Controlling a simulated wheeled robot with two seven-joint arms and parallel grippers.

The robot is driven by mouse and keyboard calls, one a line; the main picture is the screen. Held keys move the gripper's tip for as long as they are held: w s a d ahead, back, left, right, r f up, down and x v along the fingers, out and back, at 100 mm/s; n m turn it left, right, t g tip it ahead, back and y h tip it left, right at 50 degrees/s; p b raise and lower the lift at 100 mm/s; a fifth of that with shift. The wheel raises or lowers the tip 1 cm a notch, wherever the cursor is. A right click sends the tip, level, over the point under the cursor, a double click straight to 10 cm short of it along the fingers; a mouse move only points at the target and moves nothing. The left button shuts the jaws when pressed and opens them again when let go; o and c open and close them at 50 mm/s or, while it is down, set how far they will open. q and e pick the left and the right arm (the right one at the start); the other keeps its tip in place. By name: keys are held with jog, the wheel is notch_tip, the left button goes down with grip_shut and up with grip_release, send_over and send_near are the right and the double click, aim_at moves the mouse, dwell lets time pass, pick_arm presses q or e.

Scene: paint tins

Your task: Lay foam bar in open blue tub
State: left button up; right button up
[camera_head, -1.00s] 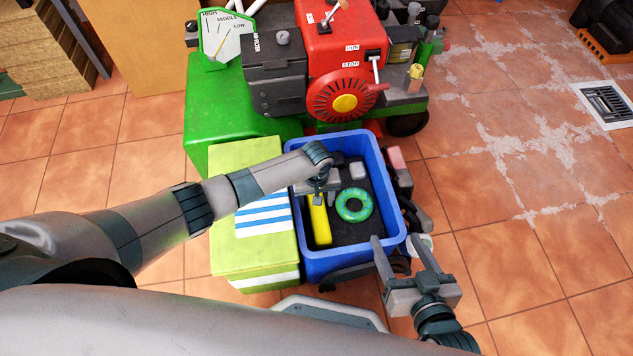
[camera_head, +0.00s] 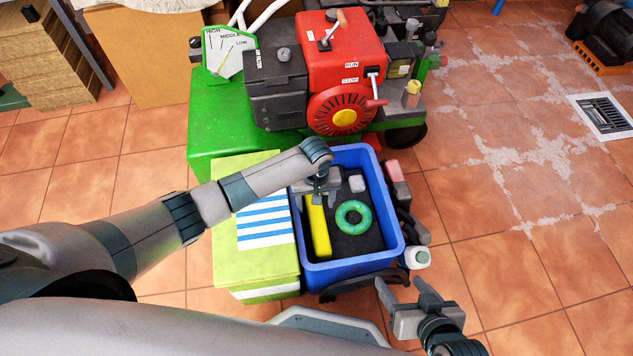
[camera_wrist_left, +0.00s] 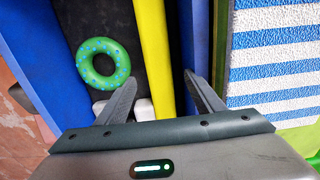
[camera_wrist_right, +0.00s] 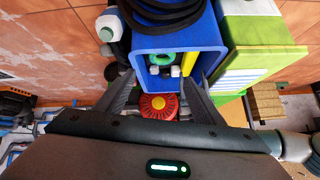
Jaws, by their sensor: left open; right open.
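The yellow foam bar (camera_head: 318,236) lies lengthwise along the left side inside the open blue tub (camera_head: 352,276). It also shows in the left wrist view (camera_wrist_left: 154,50), running between the fingers. My left gripper (camera_head: 322,199) is over the far left part of the tub, open, and hides the bar's far end. In the left wrist view its fingertips (camera_wrist_left: 158,82) lie on either side of the bar with gaps; I cannot tell its exact height above the bar. My right gripper (camera_head: 402,283) is open and empty, outside the tub near its front right corner.
A green ring with blue dots (camera_head: 353,217) and a small pale block (camera_head: 357,184) are in the tub. A lime box (camera_head: 256,274) stands against its left. A red and green engine machine (camera_head: 345,60) is behind.

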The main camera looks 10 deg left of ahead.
pick_arm(q)
notch_tip(320, 180, up, 10)
jog(key=p, duration=0.2)
jog(key=shift+d, duration=0.15)
pick_arm(e)
jog(key=s+d+g, duration=0.1)
jog(key=s+d+f+g+h, duration=0.1)
jog(key=d, duration=0.1)
jog(key=shift+d, duration=0.1)
pick_arm(q)
jog(key=shift+f, duration=0.2)
